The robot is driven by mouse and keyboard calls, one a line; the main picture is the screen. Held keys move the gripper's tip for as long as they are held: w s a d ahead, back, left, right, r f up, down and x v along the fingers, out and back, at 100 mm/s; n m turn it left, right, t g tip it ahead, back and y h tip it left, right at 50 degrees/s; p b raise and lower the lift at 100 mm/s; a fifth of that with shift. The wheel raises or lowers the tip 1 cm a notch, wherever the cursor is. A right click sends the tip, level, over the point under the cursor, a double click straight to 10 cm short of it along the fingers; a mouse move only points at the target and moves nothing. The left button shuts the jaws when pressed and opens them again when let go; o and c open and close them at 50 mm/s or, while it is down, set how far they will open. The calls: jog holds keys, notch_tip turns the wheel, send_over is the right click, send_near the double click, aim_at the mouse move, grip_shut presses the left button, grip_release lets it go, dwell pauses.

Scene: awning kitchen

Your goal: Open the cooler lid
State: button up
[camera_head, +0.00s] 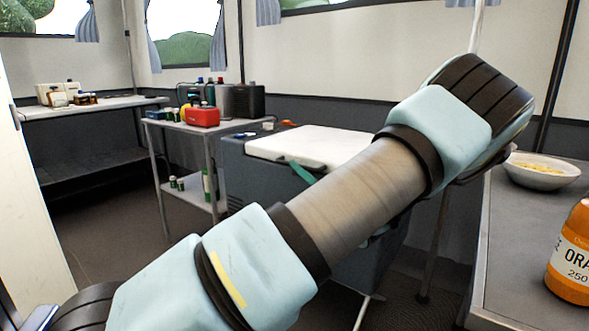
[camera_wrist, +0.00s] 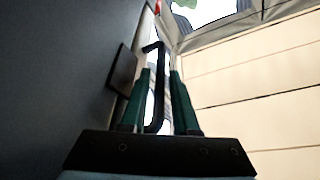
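The cooler (camera_head: 262,172) is a dark grey box with a flat white lid (camera_head: 312,143) lying level on top, in the middle of the head view behind my arm. In the wrist view its dark side (camera_wrist: 60,80) seems to fill the left. A green finger of my gripper (camera_head: 303,172) shows at the lid's front edge; my arm hides the rest. In the wrist view my gripper (camera_wrist: 160,95) has its two green fingers apart, one on each side of a thin black bent handle (camera_wrist: 163,80). I cannot tell whether either finger touches it.
A metal cart (camera_head: 190,127) with a red box (camera_head: 202,117) and bottles stands left of the cooler. A grey counter (camera_head: 510,235) at right holds a bowl (camera_head: 541,172) and an orange bottle (camera_head: 572,262). The floor (camera_head: 115,220) at left is clear.

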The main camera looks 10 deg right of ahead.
jog(key=shift+x, duration=1.3)
jog(key=shift+c, duration=0.3)
grip_shut()
